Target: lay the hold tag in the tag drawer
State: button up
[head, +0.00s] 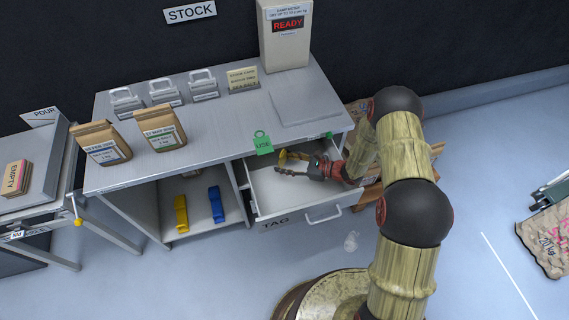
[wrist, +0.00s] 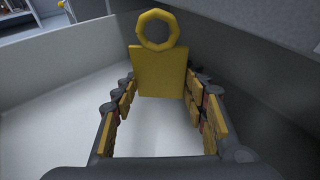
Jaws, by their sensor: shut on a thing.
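The hold tag (wrist: 160,72) is a yellow plate with a ring at its top, upright between my gripper's fingers in the wrist view. In the head view only a small yellow part of the tag (head: 283,157) shows. My gripper (head: 284,164) is shut on it, inside or just over the tag drawer (head: 290,208). The drawer is pulled out under the right side of the bench, with "TAG" on its front. Its white floor and walls also show in the wrist view (wrist: 50,100). I cannot tell whether the tag touches the drawer floor.
A green "USE" tag (head: 263,143) hangs at the bench edge above the drawer. A yellow and a blue item stand on the shelf left of the drawer.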

jog(key=o, duration=0.8)
jog(key=shift+s+f, duration=0.25)
jog(key=shift+f, duration=0.05)
jog(key=o, duration=0.5)
jog(key=shift+s+f, duration=0.15)
jog(key=shift+r+p, duration=0.4)
jog(key=v, duration=0.2)
jog(key=p+v, duration=0.1)
jog(key=v, duration=0.2)
jog(key=p+v, duration=0.1)
jog(key=v, duration=0.1)
jog(key=shift+d+r, duration=0.25)
jog(key=shift+r, duration=0.2)
